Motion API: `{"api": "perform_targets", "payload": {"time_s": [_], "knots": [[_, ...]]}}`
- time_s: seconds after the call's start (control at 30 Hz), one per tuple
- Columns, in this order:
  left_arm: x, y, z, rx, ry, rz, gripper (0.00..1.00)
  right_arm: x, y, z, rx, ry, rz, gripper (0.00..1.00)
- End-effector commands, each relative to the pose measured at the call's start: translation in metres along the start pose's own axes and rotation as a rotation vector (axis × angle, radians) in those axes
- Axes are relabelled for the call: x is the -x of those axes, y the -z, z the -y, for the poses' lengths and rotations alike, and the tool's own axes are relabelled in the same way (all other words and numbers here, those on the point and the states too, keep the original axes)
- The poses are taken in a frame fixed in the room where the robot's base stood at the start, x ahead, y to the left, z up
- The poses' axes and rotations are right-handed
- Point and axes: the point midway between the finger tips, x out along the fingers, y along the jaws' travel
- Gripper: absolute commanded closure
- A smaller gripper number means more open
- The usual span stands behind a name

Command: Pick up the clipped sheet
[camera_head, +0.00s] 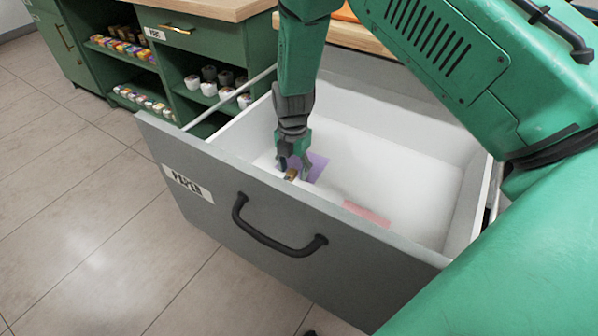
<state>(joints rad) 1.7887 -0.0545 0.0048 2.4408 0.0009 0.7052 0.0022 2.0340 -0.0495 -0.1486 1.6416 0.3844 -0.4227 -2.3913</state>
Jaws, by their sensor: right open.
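A purple sheet (319,164) lies in the open grey drawer, partly hidden behind my right gripper. A small gold-brown clip (291,174) shows at the sheet's near left side, between the fingertips. My right gripper (294,173) points down into the drawer with its fingers apart around the clip. I cannot tell whether the fingers touch it. A pink sheet (366,213) lies apart from it, nearer the drawer's front panel, which hides part of it. My left gripper is not in view.
The drawer front (215,196) has a dark handle (270,238) and a paper label (188,184). Its raised walls surround the gripper. Green shelves (190,70) with cups and small items stand at the back left. The tiled floor at left is clear.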

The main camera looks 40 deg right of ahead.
Motion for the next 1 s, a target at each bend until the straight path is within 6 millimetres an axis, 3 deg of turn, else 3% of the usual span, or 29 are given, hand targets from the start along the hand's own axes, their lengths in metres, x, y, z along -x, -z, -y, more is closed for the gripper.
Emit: {"api": "perform_targets", "payload": {"time_s": [0.27,0.4,0.77,0.87,1.0], "knots": [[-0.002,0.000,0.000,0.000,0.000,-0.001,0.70,-0.004,0.000,0.000,0.000,-0.001,0.000,0.57],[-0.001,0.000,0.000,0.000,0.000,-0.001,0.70,-0.004,0.000,0.000,0.000,-0.001,0.000,0.94],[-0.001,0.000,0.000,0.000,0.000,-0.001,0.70,-0.002,0.000,0.000,0.000,-0.001,0.000,0.93],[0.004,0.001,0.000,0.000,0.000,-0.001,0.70,0.009,0.000,-0.001,0.000,-0.003,0.000,0.93],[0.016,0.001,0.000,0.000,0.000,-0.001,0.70,0.037,0.000,-0.001,-0.001,-0.005,0.000,0.93]]}}
